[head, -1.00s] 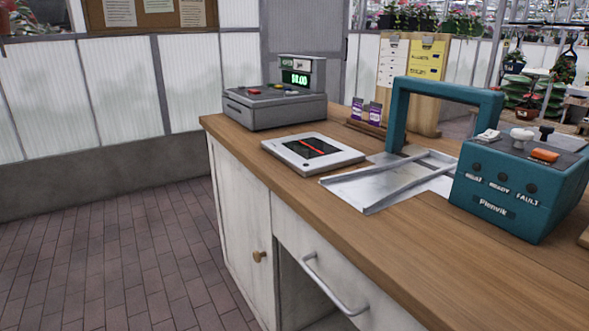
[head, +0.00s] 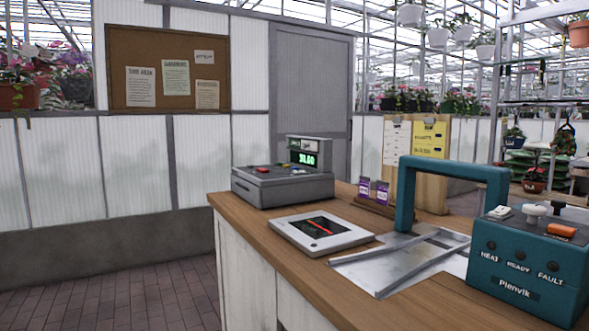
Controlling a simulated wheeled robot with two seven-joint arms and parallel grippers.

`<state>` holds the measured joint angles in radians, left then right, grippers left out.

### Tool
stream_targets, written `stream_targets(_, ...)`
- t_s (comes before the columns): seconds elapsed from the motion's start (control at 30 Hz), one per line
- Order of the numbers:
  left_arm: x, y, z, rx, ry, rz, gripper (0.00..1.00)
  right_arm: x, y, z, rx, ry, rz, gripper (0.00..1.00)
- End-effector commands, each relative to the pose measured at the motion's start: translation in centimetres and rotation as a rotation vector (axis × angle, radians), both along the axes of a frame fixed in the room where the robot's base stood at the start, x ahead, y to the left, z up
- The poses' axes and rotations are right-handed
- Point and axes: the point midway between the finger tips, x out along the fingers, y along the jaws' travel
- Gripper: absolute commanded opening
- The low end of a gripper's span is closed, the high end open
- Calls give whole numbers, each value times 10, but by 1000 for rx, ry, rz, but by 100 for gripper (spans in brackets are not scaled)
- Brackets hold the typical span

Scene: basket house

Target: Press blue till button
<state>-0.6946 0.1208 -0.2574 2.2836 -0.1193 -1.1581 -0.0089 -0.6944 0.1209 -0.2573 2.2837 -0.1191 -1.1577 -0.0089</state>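The grey till (head: 283,186) stands at the far left end of the wooden counter in the head view. Its green display (head: 304,158) is lit, and the digits are hard to read. Neither of my grippers is in the head view, and nothing touches the till.
A white scanner plate (head: 321,244) lies in front of the till. A metal tray (head: 372,275), a teal arch (head: 404,208) and a teal machine (head: 528,285) marked Plenvik stand to the right. Purple packets (head: 373,192) stand behind. Tiled floor (head: 120,298) is clear at left.

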Motion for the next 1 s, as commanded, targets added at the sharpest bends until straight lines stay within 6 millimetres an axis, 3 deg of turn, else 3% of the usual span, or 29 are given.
stream_targets(0.03,0,0,0,0,0,0,34,0,0,0,0,0,0,21)
stream_targets(0.2,0,0,0,0,0,0,34,0,0,0,0,-1,0,0)
stream_targets(1.0,0,0,0,0,0,1,34,0,0,0,0,0,0,0)
